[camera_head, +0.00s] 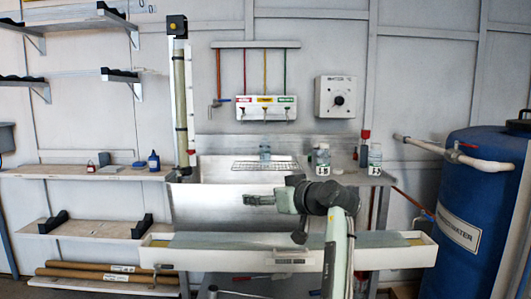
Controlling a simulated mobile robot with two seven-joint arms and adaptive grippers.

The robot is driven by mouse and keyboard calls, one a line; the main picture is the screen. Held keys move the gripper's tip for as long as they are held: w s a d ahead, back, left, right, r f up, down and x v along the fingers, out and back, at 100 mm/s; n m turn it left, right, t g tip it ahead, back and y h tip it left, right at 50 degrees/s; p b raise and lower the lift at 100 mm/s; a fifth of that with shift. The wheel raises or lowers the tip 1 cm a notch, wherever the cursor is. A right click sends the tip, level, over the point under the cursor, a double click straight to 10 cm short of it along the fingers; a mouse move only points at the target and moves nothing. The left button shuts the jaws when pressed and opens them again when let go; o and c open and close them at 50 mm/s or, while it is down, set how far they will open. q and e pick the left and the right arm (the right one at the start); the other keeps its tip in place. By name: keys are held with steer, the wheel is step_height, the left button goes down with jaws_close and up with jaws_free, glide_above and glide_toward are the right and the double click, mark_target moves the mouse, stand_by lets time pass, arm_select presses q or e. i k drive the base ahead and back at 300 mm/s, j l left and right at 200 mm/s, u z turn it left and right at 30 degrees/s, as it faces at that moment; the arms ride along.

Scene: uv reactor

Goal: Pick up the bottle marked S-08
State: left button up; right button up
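I cannot make out the mark S-08 on any bottle. A clear bottle (265,152) stands at the wire rack (248,165) over the sink. Clear bottles (322,158) stand close together on the ledge right of the sink, with a small white label in front. Another clear bottle with a white cap (375,157) stands farther right beside a red-topped item (365,148). My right gripper (250,199) points left in front of the sink, apart from the bottles. Its fingers are too small to tell open from shut. My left gripper is out of view.
A blue bottle (153,161) and a small red bottle (91,167) sit on the left shelf. A long white trough (290,258) crosses the front. A blue barrel (472,215) with a white pipe (455,154) stands at right. A tall post (181,100) rises left of the sink.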

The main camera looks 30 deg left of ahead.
mark_target(264, 146)
steer(key=i+j, duration=1.2)
steer(key=i, duration=0.25)
